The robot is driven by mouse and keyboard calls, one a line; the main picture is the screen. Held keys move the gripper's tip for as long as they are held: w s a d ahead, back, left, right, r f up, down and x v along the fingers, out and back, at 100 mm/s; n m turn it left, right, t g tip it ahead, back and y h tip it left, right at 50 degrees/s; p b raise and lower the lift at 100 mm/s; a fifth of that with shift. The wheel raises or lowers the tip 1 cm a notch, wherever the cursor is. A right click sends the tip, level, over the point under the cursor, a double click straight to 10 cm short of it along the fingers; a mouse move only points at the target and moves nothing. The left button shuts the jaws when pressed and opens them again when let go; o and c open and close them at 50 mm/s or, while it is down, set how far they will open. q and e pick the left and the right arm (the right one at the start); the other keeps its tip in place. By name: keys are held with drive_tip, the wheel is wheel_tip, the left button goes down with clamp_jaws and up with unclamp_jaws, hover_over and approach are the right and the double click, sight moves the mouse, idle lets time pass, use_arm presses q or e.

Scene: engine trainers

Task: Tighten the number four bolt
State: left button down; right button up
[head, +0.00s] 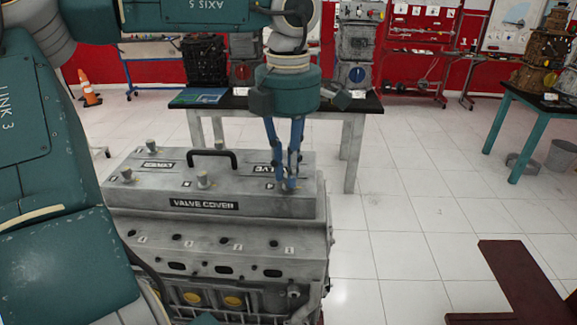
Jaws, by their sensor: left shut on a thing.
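The grey engine's valve cover (240,205) lies below my left gripper (287,186), with its "VALVE COVER" label facing me. The left gripper points down, its blue fingers closed around a bolt at the cover's front right corner. The fingers mostly hide that bolt, and the small number beside it is too small to read surely. Other bolts stand upright on the cover: one at front left (126,174), one at front middle (203,179), one at back left (151,145) and one at back middle (220,145). My right gripper is out of view.
A black handle (213,153) rises from the cover's middle. Behind stands a black-topped table (345,104) with engine parts. A teal table (505,130) stands at right, and a dark red frame (520,285) at lower right. The tiled floor between is clear.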

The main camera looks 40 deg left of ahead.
use_arm(q)
drive_tip(key=m+p, duration=0.1)
drive_tip(key=m, duration=0.5)
drive_tip(key=shift+w+r, duration=0.1)
drive_tip(key=shift+r, duration=0.05)
drive_tip(key=m+p, duration=0.1)
drive_tip(key=m, duration=0.5)
drive_tip(key=shift+m, duration=0.4)
drive_tip(key=m, duration=0.4)
drive_tip(key=shift+m+p, duration=0.3)
drive_tip(key=shift+p, duration=0.05)
drive_tip(key=m, duration=0.4)
drive_tip(key=shift+m+p, duration=0.35)
drive_tip(key=shift+m, duration=0.35)
drive_tip(key=c, duration=1.7)
unclamp_jaws()
wheel_tip(320, 180, up, 12)
drive_tip(key=shift+f, duration=0.1)
